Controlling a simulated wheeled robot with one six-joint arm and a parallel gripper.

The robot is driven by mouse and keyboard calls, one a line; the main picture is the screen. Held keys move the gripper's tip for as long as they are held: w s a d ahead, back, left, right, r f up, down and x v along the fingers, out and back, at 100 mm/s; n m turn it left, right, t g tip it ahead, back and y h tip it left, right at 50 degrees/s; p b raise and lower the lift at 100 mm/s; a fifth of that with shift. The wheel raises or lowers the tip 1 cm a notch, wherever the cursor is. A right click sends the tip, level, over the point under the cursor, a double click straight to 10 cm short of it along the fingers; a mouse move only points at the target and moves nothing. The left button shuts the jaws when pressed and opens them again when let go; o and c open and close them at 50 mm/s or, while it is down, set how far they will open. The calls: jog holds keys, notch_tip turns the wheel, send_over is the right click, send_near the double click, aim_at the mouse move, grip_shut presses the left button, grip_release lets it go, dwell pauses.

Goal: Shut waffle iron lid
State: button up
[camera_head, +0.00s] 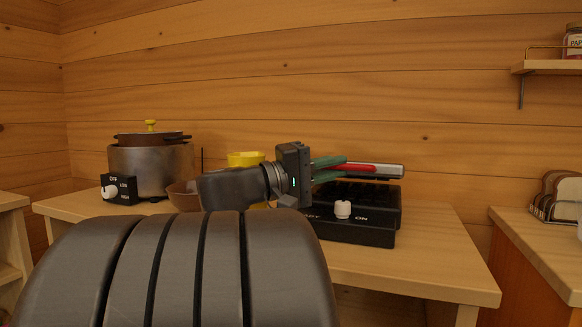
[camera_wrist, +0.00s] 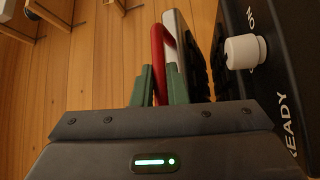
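The waffle iron (camera_head: 347,232) has a black base with a white knob (camera_head: 343,209) and "ON" lettering on its front. Its grey lid (camera_head: 391,171) is low over the dark gridded plate, with a narrow gap between them. The lid and base also show in the wrist view, with the lid (camera_wrist: 176,25) left of the knob (camera_wrist: 245,52). A red handle (camera_head: 345,167) sticks out from the lid. My gripper (camera_head: 327,168) reaches in from the left. Its green fingers lie on both sides of the handle (camera_wrist: 158,50) and appear shut on it.
A steel cooker (camera_head: 150,168) with a brown lidded pot stands at the table's left. A brown bowl (camera_head: 182,196) and a yellow container (camera_head: 246,159) sit behind my arm. The wooden table (camera_head: 440,250) is clear to the right. A bread rack (camera_head: 556,200) stands on a separate counter.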

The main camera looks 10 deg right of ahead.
jog(key=o, duration=0.4)
jog(key=shift+w+d+f, duration=0.15)
jog(key=shift+w+f, duration=0.1)
jog(key=shift+w, duration=0.15)
jog(key=shift+o, duration=0.2)
jog(key=shift+s, duration=0.1)
jog(key=shift+r, duration=0.1)
jog(key=shift+s+a, duration=0.1)
jog(key=shift+a, duration=0.45)
jog(key=p+v, duration=0.3)
jog(key=v, duration=0.9)
jog(key=shift+a, duration=0.35)
jog(key=b+x, duration=0.3)
jog(key=x, duration=1)
jog(key=shift+s+d, duration=0.1)
jog(key=shift+d, duration=0.25)
jog(key=shift+a, duration=0.1)
